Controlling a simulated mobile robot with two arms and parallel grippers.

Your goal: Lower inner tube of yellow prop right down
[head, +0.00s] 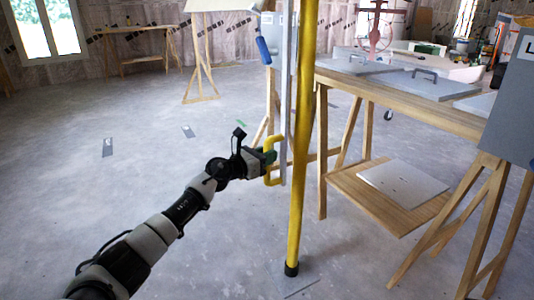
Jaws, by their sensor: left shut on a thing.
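The yellow prop (301,150) stands nearly upright in the middle of the head view, with a black foot (291,268) on a small floor plate. Its top is out of the picture. A pale grey bar (285,110) runs close along its left side; I cannot tell whether this is the inner tube. A yellow C-shaped handle (273,139) sits at the bar's lower end. My left gripper (269,157) comes in from the lower left and is shut on this handle, just left of the prop. The fingertips are partly hidden by it. My right gripper is not in view.
A wooden workbench (410,97) with grey handled panels (424,80) stands at the right. A grey plate (402,184) lies on its lower shelf. A wooden trestle leg stands at the far right. The floor (130,170) at the left is mostly clear, with small plates.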

